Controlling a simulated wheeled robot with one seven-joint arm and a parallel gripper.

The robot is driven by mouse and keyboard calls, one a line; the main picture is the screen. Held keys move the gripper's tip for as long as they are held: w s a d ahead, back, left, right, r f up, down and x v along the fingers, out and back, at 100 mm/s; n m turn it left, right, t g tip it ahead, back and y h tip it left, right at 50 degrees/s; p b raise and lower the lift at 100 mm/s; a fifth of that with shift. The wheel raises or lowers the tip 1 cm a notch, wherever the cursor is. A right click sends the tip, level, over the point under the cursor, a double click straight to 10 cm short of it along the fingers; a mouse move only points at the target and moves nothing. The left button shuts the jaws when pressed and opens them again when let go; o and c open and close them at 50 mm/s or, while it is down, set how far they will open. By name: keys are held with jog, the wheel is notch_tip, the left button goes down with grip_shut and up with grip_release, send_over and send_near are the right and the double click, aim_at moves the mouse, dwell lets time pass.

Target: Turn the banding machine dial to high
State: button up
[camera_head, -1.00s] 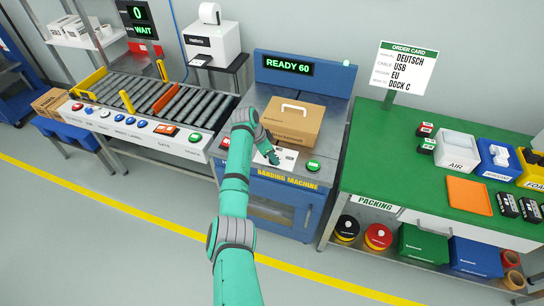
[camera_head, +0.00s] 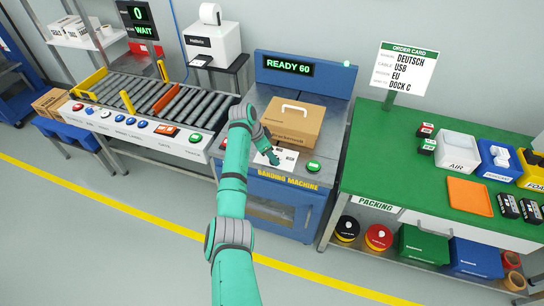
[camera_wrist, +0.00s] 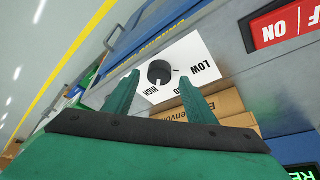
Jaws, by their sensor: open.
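The banding machine (camera_head: 258,200) stands in the middle of the head view, its display reading READY 60. Its black dial (camera_wrist: 159,72) sits on a white plate (camera_wrist: 185,53) marked LOW, a partly covered middle label, and HIGH. A small pale mark shows on the dial's edge on the HIGH side, but I cannot be sure it is the pointer. My gripper (camera_wrist: 159,78) is open, with one fingertip on each side of the dial in the wrist view. I cannot tell whether they touch it. In the head view my gripper (camera_head: 273,159) covers the dial.
A cardboard box (camera_head: 290,122) with a white handle sits on the machine behind my gripper. A green button (camera_head: 313,166) is to the right. A red ON/OFF switch (camera_wrist: 280,28) shows in the wrist view. A roller conveyor (camera_head: 160,95) is left, a green packing table (camera_head: 410,170) right.

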jog(key=v, duration=0.9)
jog(key=shift+d, duration=0.1)
